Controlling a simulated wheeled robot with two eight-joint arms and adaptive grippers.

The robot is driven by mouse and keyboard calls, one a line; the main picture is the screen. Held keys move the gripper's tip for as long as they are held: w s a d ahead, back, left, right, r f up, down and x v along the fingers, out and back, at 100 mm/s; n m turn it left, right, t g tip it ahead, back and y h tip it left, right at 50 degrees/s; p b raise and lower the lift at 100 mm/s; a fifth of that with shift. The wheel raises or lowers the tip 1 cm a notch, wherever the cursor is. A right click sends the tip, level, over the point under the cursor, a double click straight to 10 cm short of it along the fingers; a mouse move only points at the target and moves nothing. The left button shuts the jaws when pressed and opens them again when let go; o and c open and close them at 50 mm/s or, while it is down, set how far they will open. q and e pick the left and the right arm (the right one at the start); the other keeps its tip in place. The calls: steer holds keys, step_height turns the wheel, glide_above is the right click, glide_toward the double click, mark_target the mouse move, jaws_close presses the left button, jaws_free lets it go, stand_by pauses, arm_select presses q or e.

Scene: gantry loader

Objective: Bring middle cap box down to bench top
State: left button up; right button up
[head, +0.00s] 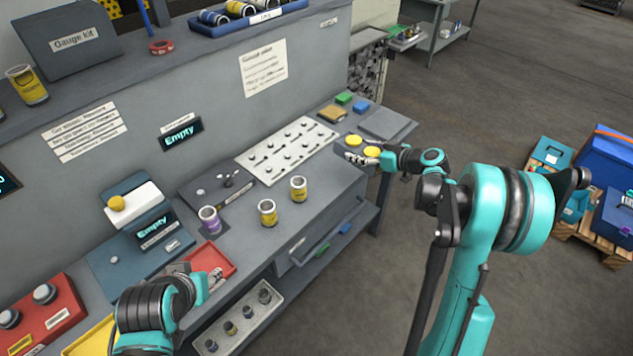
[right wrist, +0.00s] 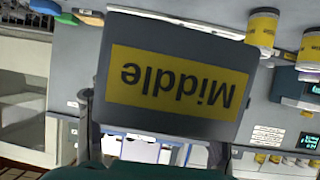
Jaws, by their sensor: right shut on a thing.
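The middle cap box (right wrist: 165,75) is dark grey with a yellow label reading "Middle", upside down in the right wrist view. It sits close in front of my right gripper (right wrist: 150,130), which is shut on it. In the head view my right gripper (head: 356,158) is at the far right part of the bench, beside two yellow discs; I cannot clearly make out the box there, nor whether it touches the bench. The bench top (head: 245,236) is grey. My left gripper (head: 215,280) is low at the left, near a red tray (head: 212,260); its opening is unclear.
Yellow cans (head: 267,212) and a purple-banded can (head: 209,219) stand on the bench. A white tray with pegs (head: 290,152) lies behind them. Green and blue blocks (head: 344,98) are at the far end. An upper shelf (head: 185,55) carries a gauge kit. Blue cases (head: 610,155) stand on a pallet at right.

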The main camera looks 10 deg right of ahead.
steer(key=w+d+f+n, duration=0.1)
steer(key=w+d, duration=0.2)
steer(key=y+b, duration=0.1)
steer(key=b, duration=0.3)
glide_above(341, 161)
step_height(341, 161, down, 7)
steer(key=shift+f, duration=0.1)
steer(key=shift+s+f+b, duration=0.1)
steer(key=shift+f+b, duration=0.4)
steer(key=shift+f, duration=1.4)
steer(key=shift+f, duration=0.15)
steer(key=o, duration=1.4)
